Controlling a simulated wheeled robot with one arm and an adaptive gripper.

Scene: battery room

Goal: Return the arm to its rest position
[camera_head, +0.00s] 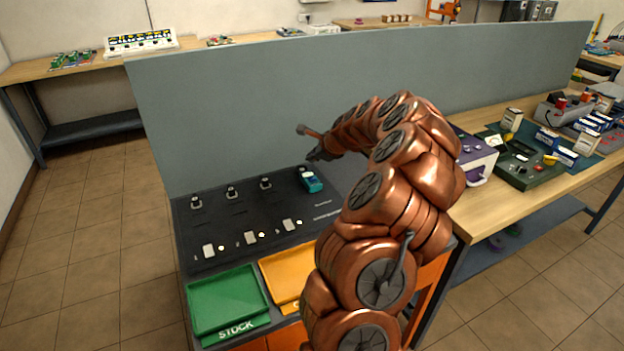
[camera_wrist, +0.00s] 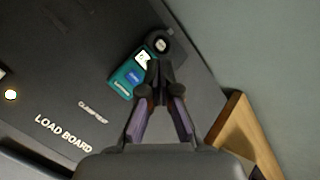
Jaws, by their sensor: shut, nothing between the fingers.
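My copper-coloured arm reaches over the black load board (camera_head: 237,225) in the head view, bent in an arch. My gripper (camera_head: 308,153) is at the far end, above the back right of the board and near the grey partition. In the wrist view my gripper (camera_wrist: 157,90) is shut with nothing between its fingertips. A teal device (camera_head: 312,181) with a small white display lies on the board below the gripper. In the wrist view the teal device (camera_wrist: 124,84) is just beyond the fingertips, beside a round black post. I cannot tell the exact gap between them.
A grey partition (camera_head: 350,85) stands behind the board. A green STOCK tray (camera_head: 228,300) and a yellow tray (camera_head: 285,275) sit at its front. On the right, a wooden bench (camera_head: 500,205) holds a purple-and-white instrument (camera_head: 478,160) and several boxes. Tiled floor is open at left.

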